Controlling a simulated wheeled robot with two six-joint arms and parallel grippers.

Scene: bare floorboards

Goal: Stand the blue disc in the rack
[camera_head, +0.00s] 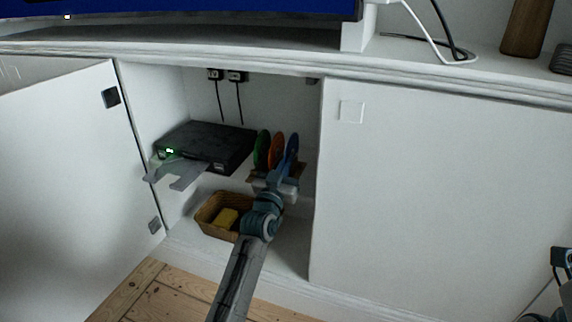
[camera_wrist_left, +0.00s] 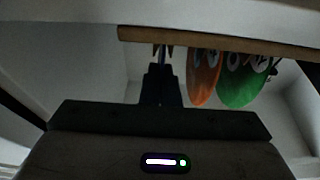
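The blue disc (camera_head: 291,147) stands upright at the right end of the row of discs in the cupboard. In the left wrist view it is a thin edge-on strip (camera_wrist_left: 162,57). The wooden rack shows under the discs in the head view (camera_head: 256,173) and as a bar across the top of the wrist view (camera_wrist_left: 225,42). My left gripper (camera_head: 284,173) is at the front of the blue disc.
An orange disc (camera_head: 276,150) and a green disc (camera_head: 262,150) stand left of the blue one. A black box (camera_head: 205,146) with a green light sits on the shelf. A basket (camera_head: 207,222) with a yellow item is below. A cupboard door (camera_head: 60,180) stands open at left.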

